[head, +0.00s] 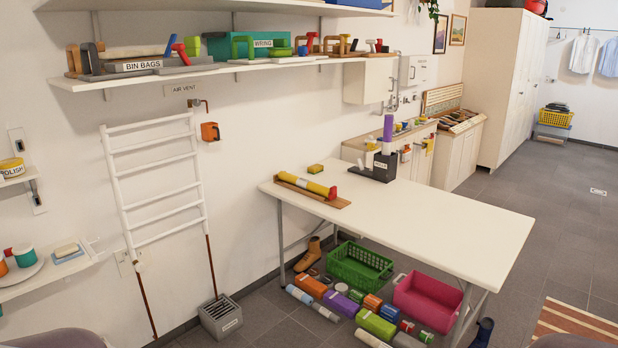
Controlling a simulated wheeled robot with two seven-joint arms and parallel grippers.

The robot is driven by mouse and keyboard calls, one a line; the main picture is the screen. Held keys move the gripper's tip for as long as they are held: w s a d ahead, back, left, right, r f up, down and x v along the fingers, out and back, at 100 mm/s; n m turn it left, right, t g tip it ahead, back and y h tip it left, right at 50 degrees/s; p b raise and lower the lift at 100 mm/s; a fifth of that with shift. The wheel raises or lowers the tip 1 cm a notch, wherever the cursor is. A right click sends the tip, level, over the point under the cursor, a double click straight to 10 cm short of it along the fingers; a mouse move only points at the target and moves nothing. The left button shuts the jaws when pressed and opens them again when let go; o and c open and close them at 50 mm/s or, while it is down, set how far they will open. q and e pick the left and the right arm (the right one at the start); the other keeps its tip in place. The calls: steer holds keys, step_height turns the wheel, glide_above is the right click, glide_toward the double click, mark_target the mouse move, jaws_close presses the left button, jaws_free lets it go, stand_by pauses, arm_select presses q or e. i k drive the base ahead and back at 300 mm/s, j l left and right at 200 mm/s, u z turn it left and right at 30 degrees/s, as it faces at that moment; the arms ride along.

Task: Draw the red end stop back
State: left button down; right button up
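A small red piece (332,193), which looks like the red end stop, stands at the right end of a wooden tray (342,203) on the white table. A yellow roll (305,184) with a pale label lies lengthwise in the tray. Its right end is at the red piece; I cannot tell whether they touch. Neither of my grippers is in view. Only rounded grey parts, likely of my arms, show at the bottom left and bottom right edges.
A dark labelled holder (378,166) with a purple roll (388,128) stands at the table's back; a yellow block (315,169) lies left of it. The right part of the white table (450,222) is clear. Below are a green crate (360,265), a pink bin (428,302) and several rolls.

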mark_target(333, 194)
steer(key=i+z, duration=0.1)
steer(key=i, duration=0.5)
steer(key=i+j+z, duration=0.1)
steer(key=i, duration=0.45)
steer(key=i+j, duration=0.15)
steer(key=i, duration=0.4)
steer(key=i+j+z, duration=0.15)
steer(key=i, duration=0.45)
steer(key=i+j+z, duration=0.25)
steer(key=i+z, duration=0.15)
steer(key=i, duration=0.15)
steer(key=i+j+z, duration=0.85)
steer(key=i+j, duration=0.1)
steer(key=j, duration=0.1)
